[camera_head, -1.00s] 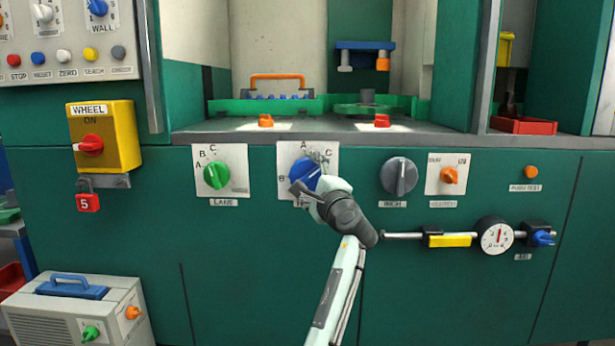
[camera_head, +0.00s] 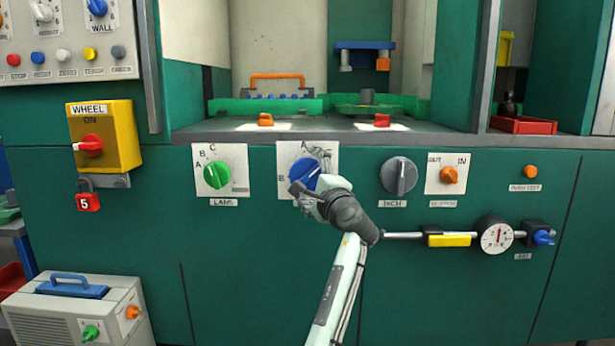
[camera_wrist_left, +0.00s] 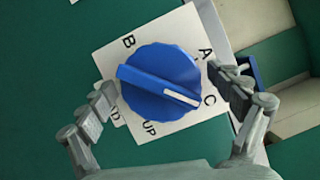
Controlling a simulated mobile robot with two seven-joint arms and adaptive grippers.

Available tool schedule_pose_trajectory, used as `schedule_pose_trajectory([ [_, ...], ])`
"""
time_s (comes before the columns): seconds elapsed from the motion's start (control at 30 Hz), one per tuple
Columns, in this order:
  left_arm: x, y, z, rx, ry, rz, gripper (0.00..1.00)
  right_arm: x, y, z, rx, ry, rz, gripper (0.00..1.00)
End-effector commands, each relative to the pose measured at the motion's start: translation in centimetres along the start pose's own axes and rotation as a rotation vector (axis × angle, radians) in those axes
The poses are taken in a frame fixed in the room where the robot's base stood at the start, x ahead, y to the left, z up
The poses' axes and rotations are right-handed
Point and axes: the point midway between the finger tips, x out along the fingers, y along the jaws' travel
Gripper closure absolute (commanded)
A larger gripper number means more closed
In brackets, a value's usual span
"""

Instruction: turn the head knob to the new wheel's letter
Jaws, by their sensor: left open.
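The blue knob (camera_head: 304,174) sits on a white plate (camera_head: 287,153) on the green front panel, partly hidden by my left gripper (camera_head: 307,171). In the left wrist view the knob (camera_wrist_left: 150,80) shows whole, with letters B, A and C around it. The white mark on its ridge points toward the C. My left gripper (camera_wrist_left: 165,86) is open, with one finger on each side of the knob. I cannot tell whether the fingers touch it. My right gripper is not in view.
Farther right are an orange knob (camera_head: 449,175) and a dial gauge (camera_head: 496,236). A grey ledge (camera_head: 340,137) runs above the knobs.

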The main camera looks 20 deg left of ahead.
Motion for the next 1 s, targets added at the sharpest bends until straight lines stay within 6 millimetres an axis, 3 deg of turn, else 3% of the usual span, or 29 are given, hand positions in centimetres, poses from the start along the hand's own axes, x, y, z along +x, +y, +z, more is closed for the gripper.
schedule_pose_trajectory([
  [0.27,-0.5,-0.1,0.0,0.000,0.001,-0.002,0.08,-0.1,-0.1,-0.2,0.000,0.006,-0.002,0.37],
  [0.37,-1.8,0.0,0.0,0.000,0.001,0.000,0.08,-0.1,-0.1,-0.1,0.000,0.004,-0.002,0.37],
  [0.7,-8.9,0.0,0.0,-0.001,0.002,0.001,0.08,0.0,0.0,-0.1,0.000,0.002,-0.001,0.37],
  [1.0,-11.9,-0.1,0.0,-0.001,0.000,-0.001,0.08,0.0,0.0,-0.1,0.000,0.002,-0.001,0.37],
])
